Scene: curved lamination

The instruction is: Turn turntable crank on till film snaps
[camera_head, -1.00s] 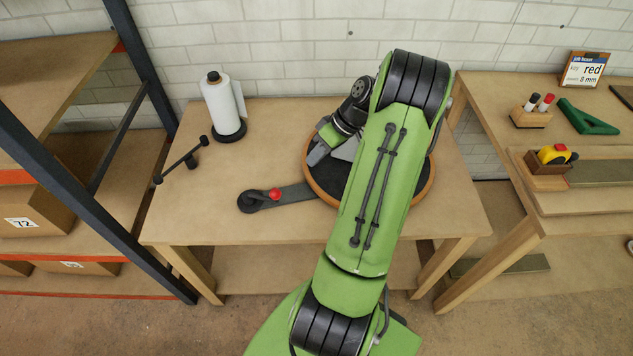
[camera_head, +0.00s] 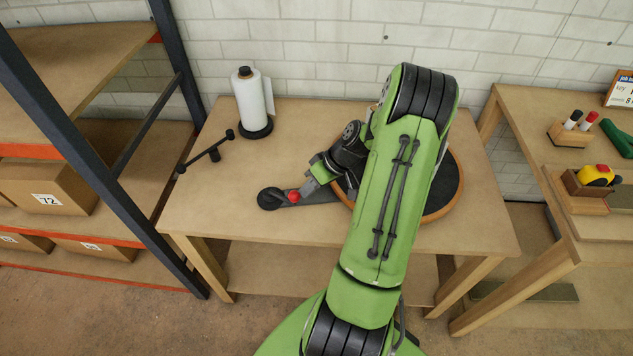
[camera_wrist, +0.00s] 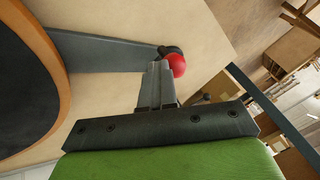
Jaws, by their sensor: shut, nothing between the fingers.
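The turntable (camera_head: 451,188), a dark disc with a wooden rim, lies on the wooden table, partly hidden behind my arm. A flat grey bar (camera_head: 320,196) runs left from it to a dark round crank hub (camera_head: 270,198) with a red knob (camera_head: 294,196). My gripper (camera_head: 309,188) is shut and empty, its fingertips close by the red knob. In the wrist view the fingers (camera_wrist: 159,72) end right beside the red knob (camera_wrist: 177,65); I cannot tell whether they touch it. The film roll (camera_head: 249,98) stands upright on a dark base at the back left.
A black bar tool (camera_head: 206,153) stands left of the film roll. A shelf rack with a dark post (camera_head: 100,165) and boxes is at the left. A second table at the right holds a marker block (camera_head: 571,133) and a yellow tape measure (camera_head: 597,174).

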